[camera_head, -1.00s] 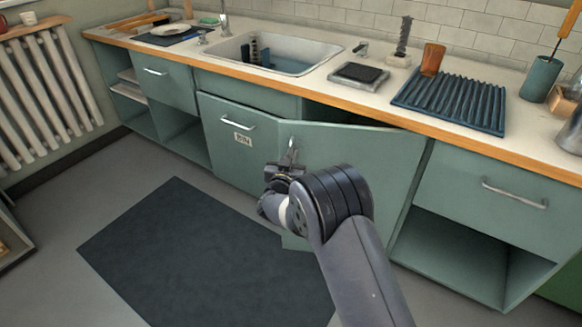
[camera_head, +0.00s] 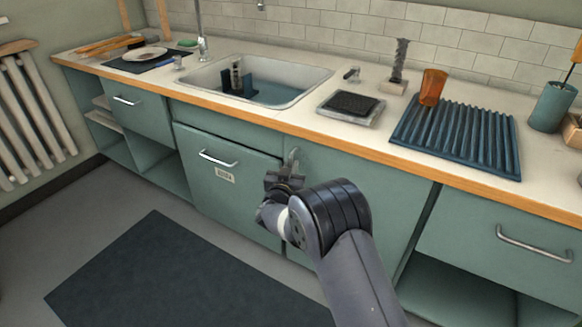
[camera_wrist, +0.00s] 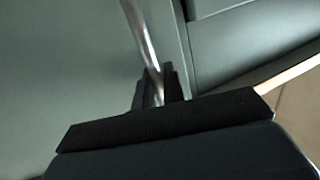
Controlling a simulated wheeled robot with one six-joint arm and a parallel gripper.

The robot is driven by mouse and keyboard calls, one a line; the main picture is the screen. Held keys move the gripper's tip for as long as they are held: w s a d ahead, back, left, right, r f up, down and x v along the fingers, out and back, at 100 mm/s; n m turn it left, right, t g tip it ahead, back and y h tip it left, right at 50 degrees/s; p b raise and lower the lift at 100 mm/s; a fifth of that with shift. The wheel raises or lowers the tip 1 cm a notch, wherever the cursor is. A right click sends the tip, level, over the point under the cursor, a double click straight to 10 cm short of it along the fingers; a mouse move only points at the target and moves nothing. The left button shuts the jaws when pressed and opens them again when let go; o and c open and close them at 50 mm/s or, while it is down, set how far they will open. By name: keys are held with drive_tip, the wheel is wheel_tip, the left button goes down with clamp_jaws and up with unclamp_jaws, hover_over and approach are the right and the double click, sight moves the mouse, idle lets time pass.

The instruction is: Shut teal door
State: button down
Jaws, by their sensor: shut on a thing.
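The teal door (camera_head: 355,190) is the right-hand door of the pair under the counter, right of the labelled left door (camera_head: 225,185). It looks flush or nearly flush with the cabinet front; no open gap shows along its top. Its upright metal handle (camera_head: 293,156) is near its left edge. My gripper (camera_head: 287,174) is shut on this handle. In the wrist view the handle (camera_wrist: 143,35) runs down between my gripper's fingers (camera_wrist: 160,84). My arm hides the lower part of the door.
The wooden-edged counter (camera_head: 330,138) runs above, with a sink (camera_head: 205,82), a ribbed drying mat (camera_head: 455,135) and an orange cup (camera_head: 432,87). A drawer (camera_head: 520,225) is to the right. A dark floor mat (camera_head: 170,275) lies on clear floor.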

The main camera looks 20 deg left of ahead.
drive_tip(key=shift+w+r, duration=0.2)
drive_tip(key=shift+w, duration=0.05)
drive_tip(key=c, duration=1.8)
unclamp_jaws()
drive_tip(key=shift+c, duration=0.2)
drive_tip(key=s+d+p, duration=0.1)
drive_tip(key=s, duration=1)
drive_tip(key=shift+f+p, duration=0.3)
drive_tip(key=shift+p, duration=0.1)
